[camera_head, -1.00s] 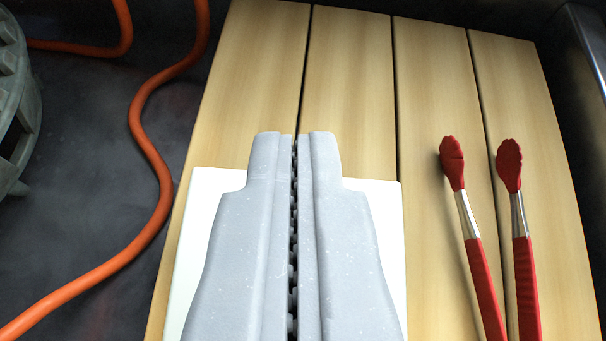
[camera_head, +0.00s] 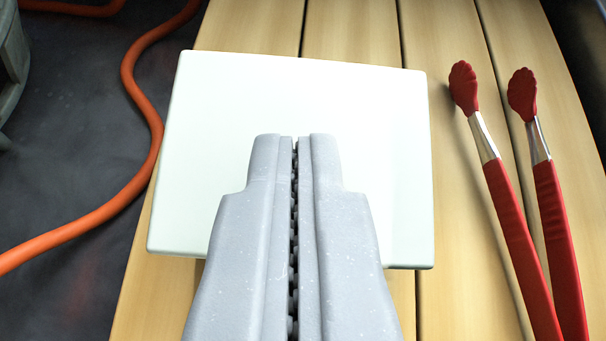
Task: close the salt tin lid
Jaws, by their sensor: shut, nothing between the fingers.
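A flat, white, nearly square panel (camera_head: 345,95), which looks like the salt tin lid, lies in the middle of the view over the wooden boards. The tin's body is not visible, and I cannot tell whether the lid is closed or open. My gripper (camera_head: 295,138) is shut and empty. Its fingertips point up the picture and overlap the middle of the white panel. They hide part of its centre and lower edge. I cannot tell whether they touch it or are above it.
Red-tipped tongs (camera_head: 510,180) with red handles lie on the pale wooden slats (camera_head: 480,300) to the right of the panel. An orange cable (camera_head: 145,110) runs over the dark floor at the left. A grey round object (camera_head: 10,75) shows at the left edge.

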